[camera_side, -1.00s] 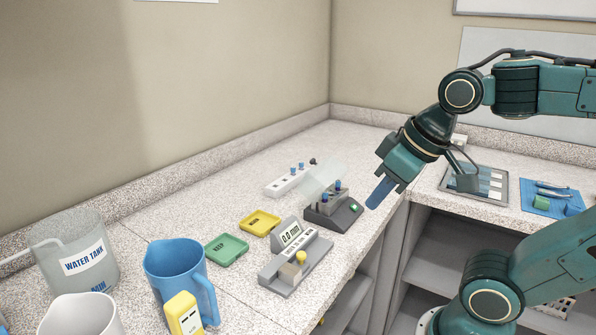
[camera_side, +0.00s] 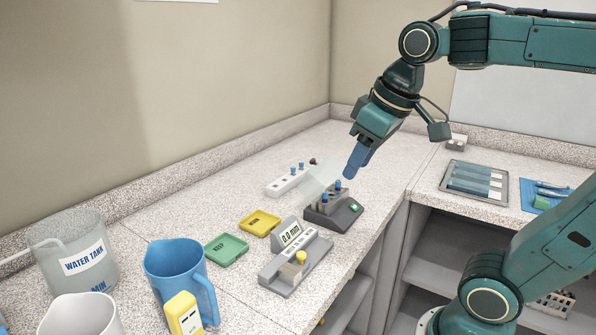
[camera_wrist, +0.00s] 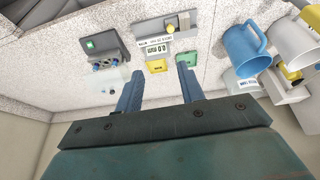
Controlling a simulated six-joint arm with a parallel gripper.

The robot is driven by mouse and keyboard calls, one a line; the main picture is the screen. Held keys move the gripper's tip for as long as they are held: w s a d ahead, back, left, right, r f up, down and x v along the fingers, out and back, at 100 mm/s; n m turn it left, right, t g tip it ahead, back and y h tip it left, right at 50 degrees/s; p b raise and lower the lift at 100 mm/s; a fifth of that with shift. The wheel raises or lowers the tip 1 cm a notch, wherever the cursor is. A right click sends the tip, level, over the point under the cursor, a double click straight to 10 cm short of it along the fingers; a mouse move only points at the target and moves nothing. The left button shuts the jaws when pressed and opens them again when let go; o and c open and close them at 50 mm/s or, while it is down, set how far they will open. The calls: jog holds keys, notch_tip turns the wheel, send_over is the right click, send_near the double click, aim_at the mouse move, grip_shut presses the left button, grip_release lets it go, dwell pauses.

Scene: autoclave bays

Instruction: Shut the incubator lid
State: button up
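The incubator (camera_side: 340,213) is a small dark grey block with a green-lit switch, on the counter. Blue-capped vials stand in it. Its clear lid (camera_side: 318,180) stands raised and tilted at the back left edge. The incubator also shows at the upper left of the wrist view (camera_wrist: 97,42), with the pale lid (camera_wrist: 114,79) below it. My gripper (camera_side: 350,172) hangs above the incubator, close to the lid in the side view; contact cannot be told. In the wrist view its two blue fingers (camera_wrist: 160,69) are apart with nothing between them.
A white rack (camera_side: 288,181) with blue-capped vials lies behind the incubator. A grey gauge with a display (camera_side: 290,268), a yellow tray (camera_side: 260,222) and a green tray (camera_side: 226,249) are nearer. A blue jug (camera_side: 175,272) stands at the front left.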

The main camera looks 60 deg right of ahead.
jog(key=w+d+r+g, duration=0.1)
jog(key=w+d+r, duration=0.3)
jog(key=w, duration=0.3)
jog(key=r+g, duration=0.1)
jog(key=g, duration=0.1)
send_over(320, 176)
jog(key=w+a, duration=0.1)
jog(key=a, duration=0.2)
jog(key=w+d+f+g, duration=0.1)
jog(key=w+d, duration=0.3)
jog(key=d, duration=0.4)
jog(key=shift+f+g, duration=0.3)
jog(key=shift+f, duration=0.6)
jog(key=shift+w+a+f, duration=0.1)
jog(key=shift+f, duration=6.8)
grip_shut()
